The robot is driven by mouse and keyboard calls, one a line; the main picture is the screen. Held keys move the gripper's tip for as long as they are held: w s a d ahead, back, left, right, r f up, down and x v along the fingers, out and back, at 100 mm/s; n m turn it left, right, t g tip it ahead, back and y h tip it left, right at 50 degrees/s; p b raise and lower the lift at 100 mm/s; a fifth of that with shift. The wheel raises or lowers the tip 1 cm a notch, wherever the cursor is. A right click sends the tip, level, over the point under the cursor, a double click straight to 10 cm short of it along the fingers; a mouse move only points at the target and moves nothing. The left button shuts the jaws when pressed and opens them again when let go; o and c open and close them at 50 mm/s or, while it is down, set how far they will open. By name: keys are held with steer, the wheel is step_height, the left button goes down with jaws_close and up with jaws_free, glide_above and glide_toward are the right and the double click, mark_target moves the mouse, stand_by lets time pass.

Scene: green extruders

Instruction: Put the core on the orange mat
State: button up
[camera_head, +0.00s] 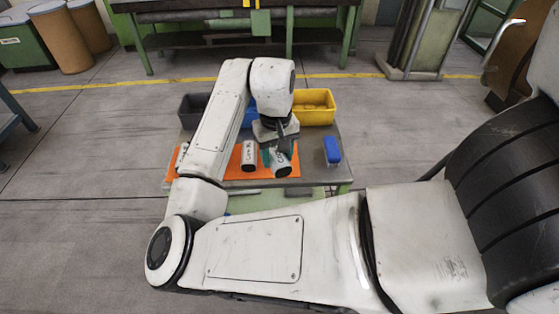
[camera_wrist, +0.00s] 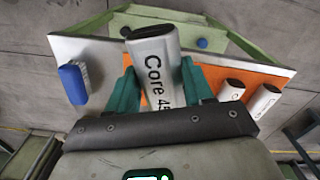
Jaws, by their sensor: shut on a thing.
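My gripper (camera_wrist: 160,78) is shut on a grey-white core (camera_wrist: 152,50) marked "Core 45", with one teal finger on each side. In the head view the held core (camera_head: 281,165) shows below my wrist, over the right end of the orange mat (camera_head: 222,172). The mat (camera_wrist: 212,78) also shows behind the core in the wrist view. I cannot tell whether the core touches it. Two other white cores lie on the mat: one (camera_head: 249,157) just left of the held core, the other (camera_head: 181,157) at the mat's left end, partly hidden by my arm.
The mat lies on a small grey-topped table (camera_head: 312,172) with a green frame. A yellow bin (camera_head: 316,106), a dark bin (camera_head: 190,110) and a partly hidden blue bin (camera_head: 250,115) stand along the back.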

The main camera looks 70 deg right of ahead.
steer(key=s+d+r+m, duration=0.2)
steer(key=s+d+m, duration=0.25)
steer(key=s, duration=0.55)
steer(key=shift+n+g, duration=0.3)
steer(key=shift+n, duration=0.05)
steer(key=w+d+f, duration=0.2)
steer(key=w+f, duration=0.1)
steer(key=w, duration=0.1)
steer(key=w+d+f, duration=0.2)
steer(key=w+f, duration=0.1)
steer(key=w, duration=0.1)
steer(key=w+d+f, duration=0.2)
steer(key=w+f, duration=0.1)
steer(key=w, duration=0.1)
steer(key=shift+w+d+b, duration=0.2)
steer(key=shift+b, duration=0.2)
steer(key=shift+w+d+f+p, duration=0.15)
steer(key=shift+f+p, duration=0.25)
steer(key=shift+f, duration=1.45)
steer(key=shift+f, duration=0.1)
steer(key=o, duration=1.3)
steer(key=shift+o, duration=0.2)
